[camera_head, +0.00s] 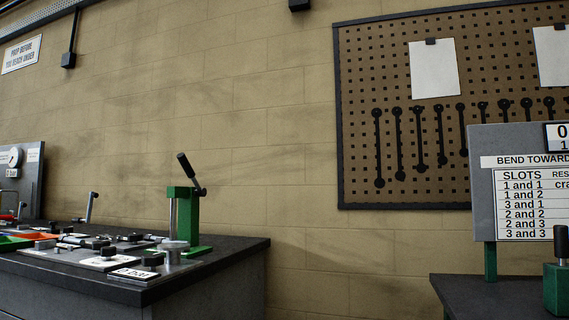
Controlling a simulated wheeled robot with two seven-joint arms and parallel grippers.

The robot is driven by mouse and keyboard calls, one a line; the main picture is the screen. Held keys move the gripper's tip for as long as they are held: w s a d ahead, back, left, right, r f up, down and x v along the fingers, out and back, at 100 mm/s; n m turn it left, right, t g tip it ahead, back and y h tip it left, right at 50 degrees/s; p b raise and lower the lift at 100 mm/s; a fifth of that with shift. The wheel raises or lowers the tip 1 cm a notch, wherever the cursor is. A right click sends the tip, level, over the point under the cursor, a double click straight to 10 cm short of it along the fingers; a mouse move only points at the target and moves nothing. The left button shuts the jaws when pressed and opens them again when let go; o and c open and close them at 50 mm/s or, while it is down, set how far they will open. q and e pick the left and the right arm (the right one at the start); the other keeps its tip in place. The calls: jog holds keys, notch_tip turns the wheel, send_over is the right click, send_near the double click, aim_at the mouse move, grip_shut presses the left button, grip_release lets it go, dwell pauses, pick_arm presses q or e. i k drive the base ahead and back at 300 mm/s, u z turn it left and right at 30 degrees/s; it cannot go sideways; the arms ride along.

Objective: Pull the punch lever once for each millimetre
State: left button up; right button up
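A green press (181,217) stands upright near the right end of the left workbench. A lever with a black grip (186,165) rises from its top, tilted up to the left. I cannot tell whether this is the punch lever. Another green device (557,285) with a black knob on top is cut off at the right edge, on the right bench. A grey board beside it carries a slots table (532,200), partly cut off. Neither of my grippers is in view.
The left workbench (200,275) holds flat plates, knobs, a small label card (134,274) and a green tray (14,242). A gap separates it from the right bench (490,298). A pegboard (395,80) with hanging wrenches is on the wall behind.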

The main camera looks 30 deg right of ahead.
aim_at(184, 162)
jog(key=z, duration=0.5)
jog(key=i, duration=1.35)
jog(key=u, duration=0.65)
